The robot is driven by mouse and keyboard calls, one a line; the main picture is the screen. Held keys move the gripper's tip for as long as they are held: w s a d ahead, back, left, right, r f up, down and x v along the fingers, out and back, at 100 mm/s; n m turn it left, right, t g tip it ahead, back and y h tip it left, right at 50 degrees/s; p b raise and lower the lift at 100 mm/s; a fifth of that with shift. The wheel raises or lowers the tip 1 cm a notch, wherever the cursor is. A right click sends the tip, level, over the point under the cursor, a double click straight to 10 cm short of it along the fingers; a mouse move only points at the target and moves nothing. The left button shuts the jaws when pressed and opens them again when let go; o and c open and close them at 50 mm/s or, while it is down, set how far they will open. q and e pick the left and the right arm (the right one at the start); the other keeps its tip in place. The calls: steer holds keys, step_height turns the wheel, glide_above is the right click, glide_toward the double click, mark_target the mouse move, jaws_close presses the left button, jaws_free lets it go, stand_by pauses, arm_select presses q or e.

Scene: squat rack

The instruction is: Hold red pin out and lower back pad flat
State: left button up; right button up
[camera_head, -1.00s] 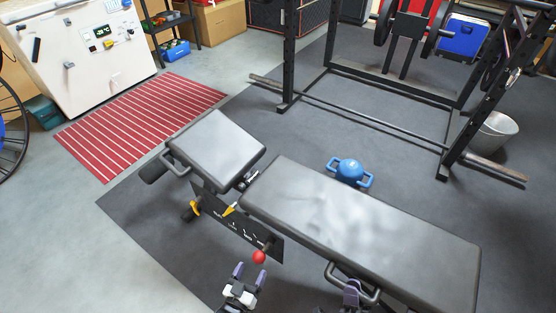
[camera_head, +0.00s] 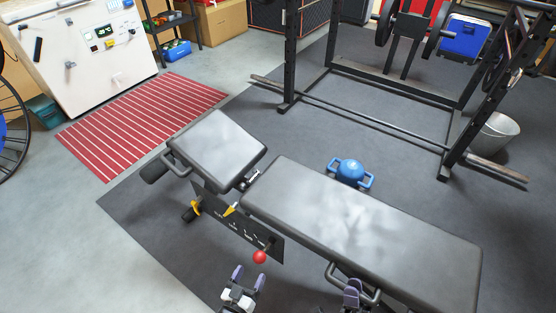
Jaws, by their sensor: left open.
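The bench's long back pad (camera_head: 365,230) stretches from the middle to the lower right and looks close to flat. The short seat pad (camera_head: 218,150) is to its left across a small gap. The red pin (camera_head: 259,257) is a round knob on the side plate (camera_head: 238,228) below the pads. My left gripper (camera_head: 248,277) is open and empty, just below the red pin and apart from it. My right gripper (camera_head: 352,290) is at the bottom edge by the handle under the back pad; its fingers are partly hidden, so its opening and contact are unclear.
A grey handle (camera_head: 350,285) sticks out under the back pad. A yellow lever (camera_head: 230,209) is on the bench frame. A blue kettlebell-like weight (camera_head: 349,171) lies behind the bench. A barbell (camera_head: 370,125) lies by the rack. The floor left of the bench is clear.

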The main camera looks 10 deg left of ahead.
steer(key=v, duration=0.7)
stand_by(0.6)
stand_by(0.5)
